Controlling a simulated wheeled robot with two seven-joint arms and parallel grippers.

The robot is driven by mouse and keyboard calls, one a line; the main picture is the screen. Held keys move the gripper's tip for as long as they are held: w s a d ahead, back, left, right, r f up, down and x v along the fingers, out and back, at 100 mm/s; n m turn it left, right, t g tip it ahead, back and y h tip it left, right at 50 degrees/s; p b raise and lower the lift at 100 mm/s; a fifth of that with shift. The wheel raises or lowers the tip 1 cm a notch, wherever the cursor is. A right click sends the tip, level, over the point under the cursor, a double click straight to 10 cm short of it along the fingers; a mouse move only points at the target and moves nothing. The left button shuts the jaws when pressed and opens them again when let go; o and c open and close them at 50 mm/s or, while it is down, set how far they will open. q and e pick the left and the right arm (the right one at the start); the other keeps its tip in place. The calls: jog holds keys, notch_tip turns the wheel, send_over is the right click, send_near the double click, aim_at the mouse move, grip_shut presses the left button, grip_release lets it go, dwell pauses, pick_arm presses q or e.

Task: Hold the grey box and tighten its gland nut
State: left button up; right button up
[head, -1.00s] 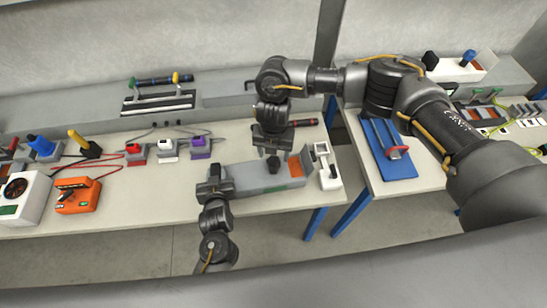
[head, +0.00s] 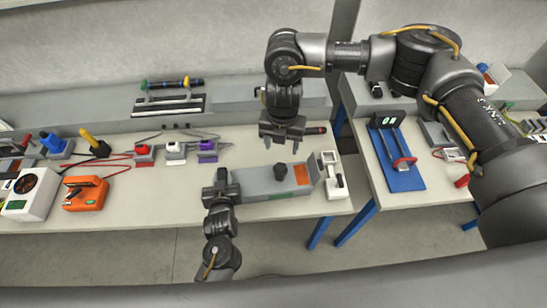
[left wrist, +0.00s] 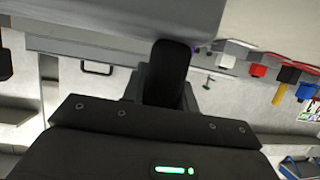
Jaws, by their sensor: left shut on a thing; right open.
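The grey box (head: 252,182) lies along the front of the table, with an orange patch near its right end. My left gripper (head: 226,187) is shut on the box's left end. In the left wrist view, the box (left wrist: 120,14) fills the top edge, and one dark finger (left wrist: 171,72) reaches up to it. My right gripper (head: 283,135) is open and empty, above and behind the nut and apart from it.
A white device with a black knob (head: 333,178) stands just right of the box. Red, white and purple connectors (head: 207,151) stand behind left. An orange device (head: 85,193) is further left. A gap separates this table from the right one, which bears a blue board (head: 396,160).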

pick_arm(q)
jog(key=o, duration=0.9)
jog(key=shift+o, duration=0.2)
jog(key=v, duration=1.2)
